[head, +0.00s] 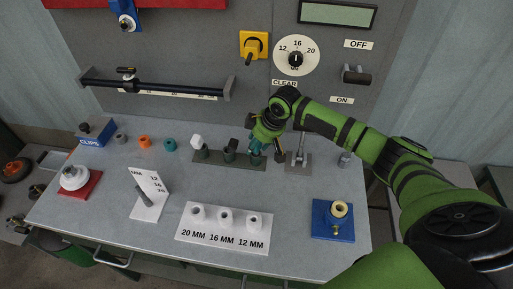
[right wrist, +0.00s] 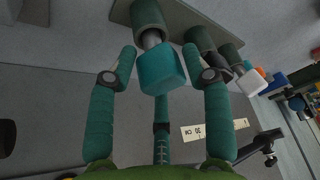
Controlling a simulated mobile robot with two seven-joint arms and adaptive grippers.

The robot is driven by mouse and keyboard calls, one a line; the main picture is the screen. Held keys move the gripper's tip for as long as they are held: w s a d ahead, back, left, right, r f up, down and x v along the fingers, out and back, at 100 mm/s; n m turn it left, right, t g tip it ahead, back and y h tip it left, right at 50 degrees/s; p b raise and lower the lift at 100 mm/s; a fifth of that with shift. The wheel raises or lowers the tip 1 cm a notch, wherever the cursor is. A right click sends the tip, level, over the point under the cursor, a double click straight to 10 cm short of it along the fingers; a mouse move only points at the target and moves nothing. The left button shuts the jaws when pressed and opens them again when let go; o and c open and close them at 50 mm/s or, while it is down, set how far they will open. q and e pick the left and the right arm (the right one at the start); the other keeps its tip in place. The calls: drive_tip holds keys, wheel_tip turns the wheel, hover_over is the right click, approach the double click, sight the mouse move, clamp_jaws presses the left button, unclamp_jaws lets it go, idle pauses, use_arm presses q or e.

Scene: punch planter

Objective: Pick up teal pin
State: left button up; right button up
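The teal pin (right wrist: 162,70) has a cube-shaped teal head and a grey shank standing in a dark green socket (right wrist: 148,17) in the right wrist view. My right gripper (right wrist: 161,58) is open, with teal fingers on the left and right of the head and a third finger below it. Narrow gaps seem to remain beside the head; contact cannot be told for sure. In the head view my right gripper (head: 258,150) is over the right part of the pin rack (head: 215,157) and hides the teal pin. My left gripper is not in view.
A white-headed pin (head: 197,141) and a dark pin (head: 231,146) stand left in the rack. A lever (head: 300,153) stands close right of my gripper. A labelled white block (head: 224,230) with three sockets stands in front. The panel (head: 190,50) rises behind.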

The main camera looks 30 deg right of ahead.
drive_tip(key=c, duration=0.5)
drive_tip(key=shift+o, duration=0.2)
drive_tip(key=shift+r, duration=0.15)
